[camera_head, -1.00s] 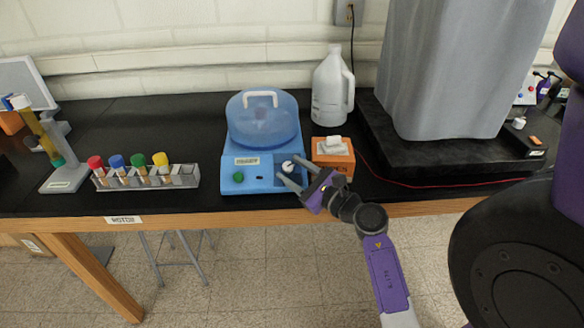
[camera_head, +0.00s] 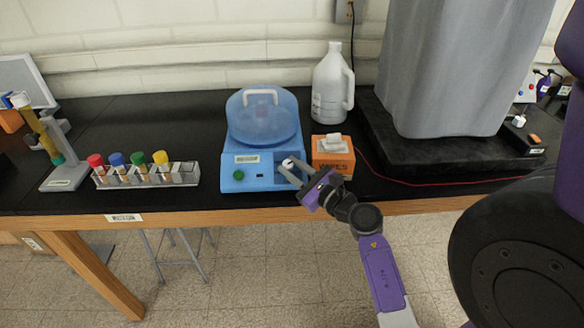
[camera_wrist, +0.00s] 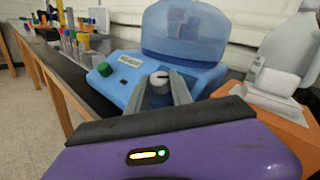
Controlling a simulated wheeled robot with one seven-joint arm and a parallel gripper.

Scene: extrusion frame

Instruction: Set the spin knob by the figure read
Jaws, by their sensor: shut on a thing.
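The blue centrifuge-like machine (camera_head: 239,183) stands on the black bench, with a domed translucent blue lid (camera_head: 262,122) that has a white handle. Its front panel has a green button (camera_head: 239,175), a small dark display (camera_head: 258,175) whose figure is too small to read, and a white knob (camera_head: 287,163) at the right. In the wrist view the white knob (camera_wrist: 159,78) shows a dark line on its face. My gripper (camera_head: 289,168) reaches the knob from the front right, its two fingers on either side of it, shut on it. The fingers partly hide the panel around the knob.
An orange wipes box (camera_head: 333,160) stands close to the right of the machine and my gripper. A white jug (camera_head: 331,90) is behind it. A rack with several capped tubes (camera_head: 150,177) is at the left. A graduated cylinder on a stand (camera_head: 40,140) is at far left.

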